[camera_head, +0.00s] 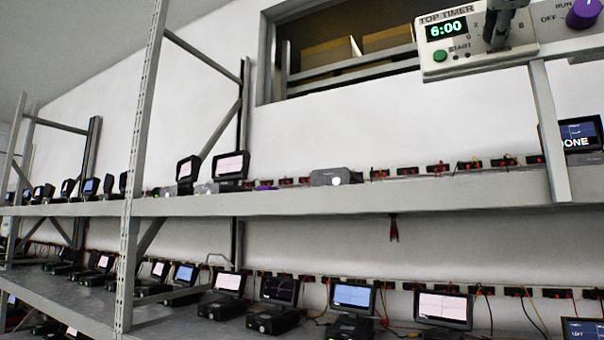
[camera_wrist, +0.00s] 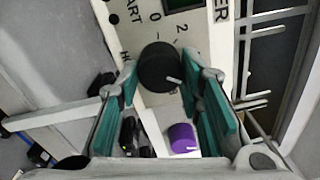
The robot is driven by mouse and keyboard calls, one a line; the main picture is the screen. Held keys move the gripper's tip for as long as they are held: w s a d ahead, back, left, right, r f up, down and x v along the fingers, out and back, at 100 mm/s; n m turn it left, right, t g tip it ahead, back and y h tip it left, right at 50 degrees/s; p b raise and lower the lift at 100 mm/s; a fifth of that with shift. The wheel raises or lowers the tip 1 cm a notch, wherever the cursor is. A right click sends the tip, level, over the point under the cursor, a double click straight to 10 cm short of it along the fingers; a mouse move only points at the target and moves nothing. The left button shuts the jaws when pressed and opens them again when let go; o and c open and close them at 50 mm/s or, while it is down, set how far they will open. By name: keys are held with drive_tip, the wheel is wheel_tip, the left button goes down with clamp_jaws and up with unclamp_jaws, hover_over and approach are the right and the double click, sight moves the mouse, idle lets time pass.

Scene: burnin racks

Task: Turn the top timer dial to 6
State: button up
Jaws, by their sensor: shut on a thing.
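The top timer panel (camera_head: 480,57) is at the upper right of the head view, labelled TOP TIMER. Its green display (camera_head: 446,29) reads 6:00, and a green START button (camera_head: 439,56) sits below it. My gripper (camera_head: 496,36) is at the panel and covers the dial there. In the wrist view, the round black dial (camera_wrist: 157,66) sits between the teal fingers of my gripper (camera_wrist: 160,78), which is shut on it. A short white mark shows on the dial's edge. The numbers 0 and 2 show beside it; the 6 is not readable.
A purple knob (camera_head: 584,13) marked RUN and OFF is right of the dial, and it also shows in the wrist view (camera_wrist: 182,138). A rack upright (camera_head: 549,130) stands under the panel. The shelf (camera_head: 400,195) below holds several devices with screens.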

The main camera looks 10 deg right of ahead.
drive_tip(key=shift+f+m, duration=0.1)
drive_tip(key=shift+m, duration=0.4)
drive_tip(key=o, duration=1.2)
drive_tip(key=shift+c, duration=0.2)
drive_tip(key=v, duration=1.2)
